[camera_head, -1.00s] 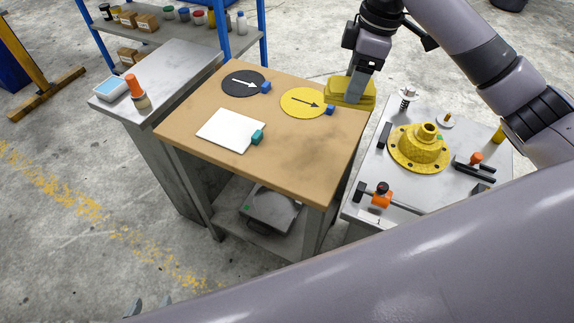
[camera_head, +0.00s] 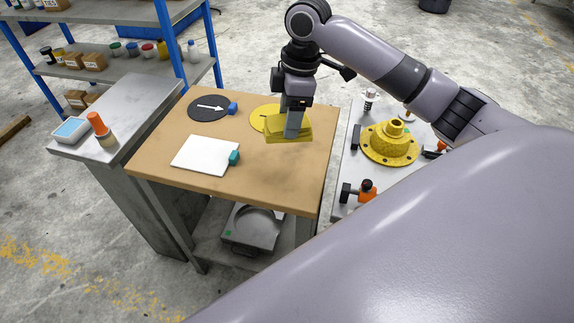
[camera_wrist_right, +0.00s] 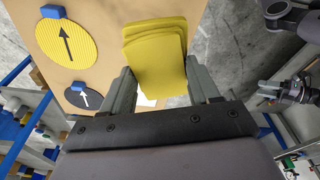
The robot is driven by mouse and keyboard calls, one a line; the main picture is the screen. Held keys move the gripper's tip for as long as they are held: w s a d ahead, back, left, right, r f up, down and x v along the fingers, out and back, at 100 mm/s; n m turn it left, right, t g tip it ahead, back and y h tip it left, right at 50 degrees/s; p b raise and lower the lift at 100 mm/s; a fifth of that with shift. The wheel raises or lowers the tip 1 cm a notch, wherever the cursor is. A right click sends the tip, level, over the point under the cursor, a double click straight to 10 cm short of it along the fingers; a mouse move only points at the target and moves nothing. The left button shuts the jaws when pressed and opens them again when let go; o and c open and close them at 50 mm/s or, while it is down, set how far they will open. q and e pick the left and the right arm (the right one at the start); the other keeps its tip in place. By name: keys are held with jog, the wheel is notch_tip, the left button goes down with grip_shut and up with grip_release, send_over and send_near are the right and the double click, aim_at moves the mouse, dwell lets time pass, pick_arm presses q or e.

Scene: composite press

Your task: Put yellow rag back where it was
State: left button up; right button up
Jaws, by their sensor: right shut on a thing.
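The yellow rag (camera_head: 290,129) is a folded yellow cloth. My right gripper (camera_head: 291,124) is shut on it and holds it over the right part of the wooden table, in front of the round yellow pad. In the right wrist view the rag (camera_wrist_right: 156,52) sits between the two fingers of my right gripper (camera_wrist_right: 160,82). The gripper and rag hide part of the yellow pad (camera_head: 259,117); the pad with its arrow also shows in the right wrist view (camera_wrist_right: 80,48). Whether the rag touches the table is hard to tell.
On the wooden table (camera_head: 170,185) lie a black round pad (camera_head: 195,112) and a white square sheet (camera_head: 197,158), each with a small block. To the right is a grey table with a yellow flanged part (camera_head: 388,148). The table's front stretch is clear.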

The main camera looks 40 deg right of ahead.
notch_tip(320, 180, down, 14)
jog(key=shift+f, duration=0.1)
dwell(0.4)
jog(key=o, duration=1.1)
jog(key=shift+f, duration=0.15)
jog(key=r, duration=0.4)
jog(key=d+r, duration=0.1)
jog(key=r, duration=0.7)
jog(key=shift+s+d+r, duration=0.1)
jog(key=shift+s+d, duration=0.15)
jog(key=shift+s, duration=0.15)
